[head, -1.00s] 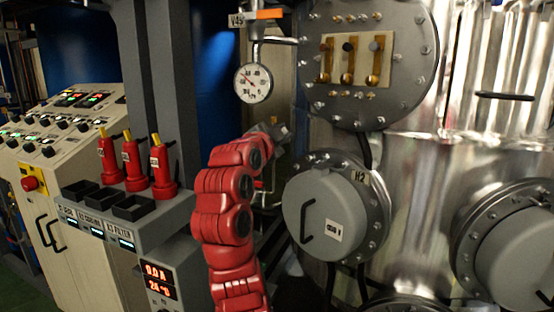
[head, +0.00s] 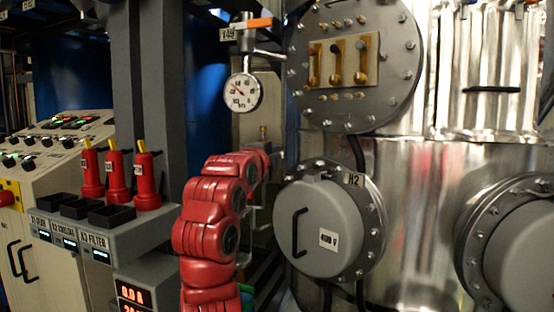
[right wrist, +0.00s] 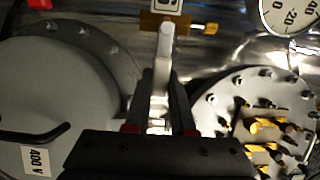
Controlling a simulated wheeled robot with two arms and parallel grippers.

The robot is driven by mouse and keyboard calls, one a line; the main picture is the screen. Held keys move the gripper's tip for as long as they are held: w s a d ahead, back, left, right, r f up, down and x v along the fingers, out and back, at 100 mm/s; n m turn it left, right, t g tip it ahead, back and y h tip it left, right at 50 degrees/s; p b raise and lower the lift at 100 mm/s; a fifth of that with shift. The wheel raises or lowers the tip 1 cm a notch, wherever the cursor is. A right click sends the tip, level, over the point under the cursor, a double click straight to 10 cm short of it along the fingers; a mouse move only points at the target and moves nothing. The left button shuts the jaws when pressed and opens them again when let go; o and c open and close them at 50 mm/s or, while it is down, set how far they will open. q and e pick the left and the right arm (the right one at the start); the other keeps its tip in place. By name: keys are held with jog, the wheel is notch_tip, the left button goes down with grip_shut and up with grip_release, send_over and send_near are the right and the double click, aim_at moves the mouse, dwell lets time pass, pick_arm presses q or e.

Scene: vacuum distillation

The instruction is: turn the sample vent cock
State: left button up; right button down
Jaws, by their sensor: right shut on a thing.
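A brass cock (right wrist: 178,24) with a pale grey lever (right wrist: 163,62) shows at the top middle of the right wrist view; I take it for the sample vent cock. The lever points down the picture, towards my right gripper (right wrist: 160,115), whose dark fingers are closed around its lower end. The label above the cock is cut off by the picture edge. In the head view my red right arm reaches up beside the grey flanged cover, and its gripper (head: 272,158) is small and hard to make out there. My left gripper is out of view.
A round gauge (head: 242,92) hangs above my right arm, under an orange-handled valve (head: 252,23). The H2 cover (head: 318,228) stands close to the right of the arm. Red tools (head: 147,180) and the control cabinet are at left.

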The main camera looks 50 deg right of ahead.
jog(key=shift+f, duration=0.15)
dwell(0.3)
jog(key=c, duration=0.8)
grip_release()
jog(key=shift+o, duration=0.2)
jog(key=p+v, duration=0.2)
jog(key=v, duration=1.5)
jog(key=shift+a, duration=0.2)
jog(key=shift+s, duration=0.1)
